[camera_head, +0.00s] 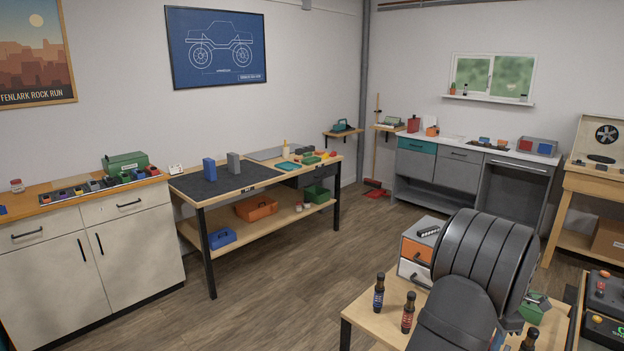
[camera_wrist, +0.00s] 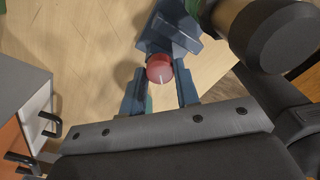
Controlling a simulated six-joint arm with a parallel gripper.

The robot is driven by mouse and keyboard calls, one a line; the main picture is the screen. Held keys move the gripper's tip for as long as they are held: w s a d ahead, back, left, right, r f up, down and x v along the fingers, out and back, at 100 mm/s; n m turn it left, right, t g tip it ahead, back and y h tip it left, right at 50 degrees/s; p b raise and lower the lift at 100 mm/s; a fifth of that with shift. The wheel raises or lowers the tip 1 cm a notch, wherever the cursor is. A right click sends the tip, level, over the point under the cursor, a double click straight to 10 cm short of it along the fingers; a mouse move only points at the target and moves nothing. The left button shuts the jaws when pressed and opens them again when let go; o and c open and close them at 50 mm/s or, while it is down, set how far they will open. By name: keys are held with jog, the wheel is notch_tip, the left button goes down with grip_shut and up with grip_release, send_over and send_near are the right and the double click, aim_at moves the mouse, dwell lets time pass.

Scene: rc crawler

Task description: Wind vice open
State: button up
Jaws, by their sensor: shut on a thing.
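The green vice (camera_head: 537,308) is on the wooden bench at the lower right of the head view, partly hidden by my dark arm. In the wrist view, my gripper (camera_wrist: 161,82) has its two fingers on either side of a round red knob (camera_wrist: 160,68) and is shut on it. A blue-grey part (camera_wrist: 170,32) lies just beyond the knob; I cannot tell how it joins the vice. In the head view my gripper is hidden behind my arm.
Small dark bottles (camera_head: 379,291) stand on the bench (camera_head: 361,316) near my arm. A dark-capped cylinder (camera_wrist: 284,38) is close to my gripper's right in the wrist view. A drawer unit (camera_head: 417,250) stands at the bench's back left. A control box (camera_head: 603,320) is at far right.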

jog(key=o, duration=1)
jog(key=shift+o, duration=0.2)
jog(key=shift+r, duration=0.1)
jog(key=shift+r, duration=2.95)
jog(key=shift+f, duration=0.1)
notch_tip(320, 180, down, 5)
jog(key=shift+f, duration=0.5)
jog(key=shift+m, duration=0.5)
